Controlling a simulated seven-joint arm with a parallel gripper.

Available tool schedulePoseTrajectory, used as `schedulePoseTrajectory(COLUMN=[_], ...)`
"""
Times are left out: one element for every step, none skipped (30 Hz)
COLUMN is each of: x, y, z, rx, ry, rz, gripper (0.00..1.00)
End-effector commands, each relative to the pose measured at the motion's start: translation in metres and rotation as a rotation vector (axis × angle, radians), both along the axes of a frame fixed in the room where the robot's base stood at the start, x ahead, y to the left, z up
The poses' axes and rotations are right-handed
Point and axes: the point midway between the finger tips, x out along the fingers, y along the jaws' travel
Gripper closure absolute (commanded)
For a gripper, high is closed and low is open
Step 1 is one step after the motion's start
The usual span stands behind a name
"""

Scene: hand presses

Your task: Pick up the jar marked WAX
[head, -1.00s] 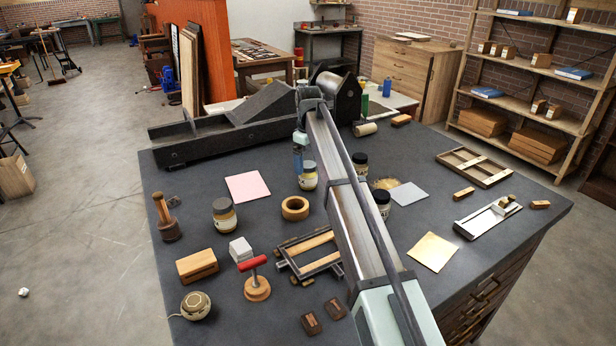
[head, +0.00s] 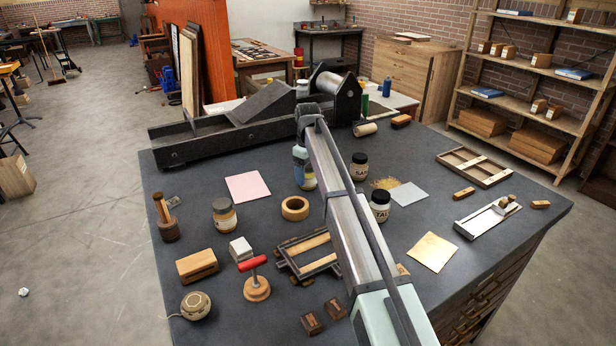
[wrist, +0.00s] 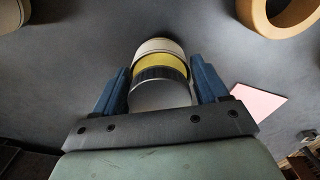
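A jar with a dark-rimmed lid and a yellow band (wrist: 160,62) stands between the fingers of my gripper (wrist: 160,75) in the wrist view. The fingers are apart, one on each side of the jar, with a narrow gap showing. In the head view my gripper (head: 301,158) is low over this jar (head: 308,182) and hides part of it. I cannot read its marking. No WAX lettering is legible.
A jar beginning SA (head: 360,168) and a jar beginning TAL (head: 380,207) stand right of my arm. A tan ring (head: 295,208) and a pink sheet (head: 248,186) lie near my gripper. A dark press (head: 215,134) runs along the table's back.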

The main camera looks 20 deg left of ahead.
Motion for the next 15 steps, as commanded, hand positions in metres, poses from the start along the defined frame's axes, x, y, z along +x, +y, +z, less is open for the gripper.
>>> schedulePoseTrajectory(x=[0.0000,0.0000,0.0000,0.0000,0.0001,0.0001,0.0001,0.0000,0.0000,0.0000,0.0000,0.0000,0.0000,0.0000,0.0001], y=[0.0000,0.0000,0.0000,0.0000,0.0000,0.0000,0.0000,0.0000,0.0000,0.0000,0.0000,0.0000,0.0000,0.0000,0.0000], z=[0.0001,0.0001,0.0001,0.0001,0.0002,0.0002,0.0002,0.0002,0.0002,0.0002,0.0002,0.0002,0.0003,0.0003,0.0005], rx=[0.000,0.000,0.000,0.000,0.000,0.000,0.000,0.000,0.000,0.000,0.000,0.000,0.000,0.000,0.000], ry=[0.000,0.000,0.000,0.000,0.000,0.000,0.000,0.000,0.000,0.000,0.000,0.000,0.000,0.000,0.000], rz=[0.000,0.000,0.000,0.000,0.000,0.000,0.000,0.000,0.000,0.000,0.000,0.000,0.000,0.000,0.000], gripper=[0.32,0.35,0.39,0.42,0.44,0.48,0.51,0.54,0.58,0.61,0.64,0.67,0.70,0.73,0.75])
